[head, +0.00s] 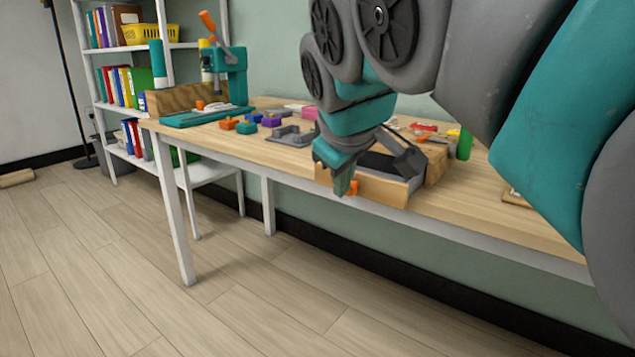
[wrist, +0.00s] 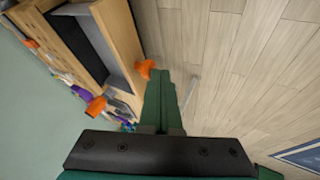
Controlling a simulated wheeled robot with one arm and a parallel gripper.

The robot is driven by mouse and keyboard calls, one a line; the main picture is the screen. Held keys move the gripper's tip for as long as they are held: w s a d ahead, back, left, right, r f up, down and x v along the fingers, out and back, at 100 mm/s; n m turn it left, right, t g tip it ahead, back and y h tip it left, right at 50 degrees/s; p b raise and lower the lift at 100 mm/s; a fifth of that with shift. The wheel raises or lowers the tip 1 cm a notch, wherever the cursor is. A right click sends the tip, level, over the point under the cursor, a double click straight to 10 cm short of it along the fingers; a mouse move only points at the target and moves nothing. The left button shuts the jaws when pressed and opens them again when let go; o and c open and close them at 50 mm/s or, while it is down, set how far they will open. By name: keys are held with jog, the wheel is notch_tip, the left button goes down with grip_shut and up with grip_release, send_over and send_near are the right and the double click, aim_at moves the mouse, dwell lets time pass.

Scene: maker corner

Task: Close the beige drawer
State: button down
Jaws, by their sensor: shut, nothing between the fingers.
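The beige drawer (head: 385,190) is pulled out of a wooden box at the table's front edge, and its dark inside shows. An orange knob (head: 353,187) sits on its front. In the wrist view the drawer front (wrist: 122,40) is at the upper left, with the knob (wrist: 145,68) just off the fingertips. My gripper (head: 343,186) is shut and empty, pointing down in front of the drawer beside the knob. It also shows in the wrist view (wrist: 164,85). I cannot tell whether it touches the knob or the drawer front.
The wooden table (head: 470,200) carries a teal drill press (head: 228,75), several small coloured blocks (head: 247,127), a grey bracket (head: 290,136) and a green cylinder (head: 464,145). A white shelf (head: 110,114) stands at the back left. The floor (head: 270,290) before the table is clear.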

jog(key=w+d+p, duration=0.1)
jog(key=w+d, duration=0.3)
jog(key=w, duration=0.1)
jog(key=w+d+p, duration=0.1)
jog(key=w+d, duration=0.1)
jog(key=w, duration=0.1)
jog(key=shift+d+p, duration=0.2)
jog(key=shift+p, duration=0.15)
jog(key=shift+r, duration=0.1)
jog(key=s+a+r+p, duration=0.1)
jog(key=s+a+r, duration=0.2)
jog(key=s+r, duration=0.5)
jog(key=s+d+f+m+g+p, duration=0.2)
jog(key=s+d+f+m+g, duration=0.1)
jog(key=s+f, duration=1)
jog(key=s+d+f+m+g+p, duration=0.2)
jog(key=s+f+m+g, duration=0.3)
jog(key=s+f, duration=0.9)
notch_tip(320, 180, down, 3)
jog(key=shift+s+d+f+m+g, duration=0.1)
jog(key=shift+s+d+m+g, duration=0.2)
jog(key=shift+d+g, duration=0.25)
